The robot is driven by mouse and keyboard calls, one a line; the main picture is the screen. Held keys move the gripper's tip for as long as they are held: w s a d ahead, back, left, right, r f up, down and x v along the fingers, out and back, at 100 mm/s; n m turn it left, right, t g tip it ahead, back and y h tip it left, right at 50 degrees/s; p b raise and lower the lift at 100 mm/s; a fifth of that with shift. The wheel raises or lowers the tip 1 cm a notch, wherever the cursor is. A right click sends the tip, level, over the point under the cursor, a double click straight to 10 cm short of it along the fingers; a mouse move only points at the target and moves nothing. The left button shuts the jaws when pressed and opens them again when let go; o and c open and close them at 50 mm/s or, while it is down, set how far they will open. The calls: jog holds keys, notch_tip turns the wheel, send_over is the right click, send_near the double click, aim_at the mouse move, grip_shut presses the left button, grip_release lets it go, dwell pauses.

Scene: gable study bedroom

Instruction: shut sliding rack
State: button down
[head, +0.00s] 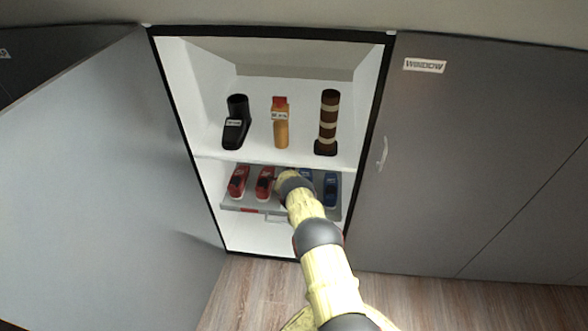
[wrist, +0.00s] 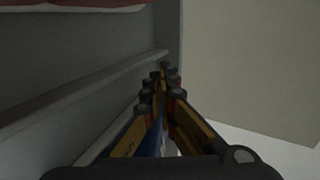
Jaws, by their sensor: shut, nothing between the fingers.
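The sliding rack (head: 231,208) is a grey shelf inside the open cabinet, below the white upper shelf. It bears red shoes (head: 238,181) on the left and blue shoes (head: 331,188) on the right. My arm reaches into the cabinet over the rack's middle and hides part of it. My gripper (wrist: 163,76) is shut and empty; its fingertips meet beside grey rack-like surfaces (wrist: 75,105) in the wrist view. In the head view my arm's end covers the fingers. Whether they touch the rack, I cannot tell.
A grey door (head: 95,190) stands open at left. A closed door with a handle (head: 382,153) is at right. Wooden floor (head: 245,290) lies in front.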

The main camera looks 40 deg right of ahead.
jog(key=p+v, duration=0.4)
jog(key=v, duration=0.4)
jog(key=shift+a+r, duration=0.2)
jog(key=shift+r, duration=0.1)
jog(key=shift+a, duration=0.1)
jog(key=shift+f, duration=0.15)
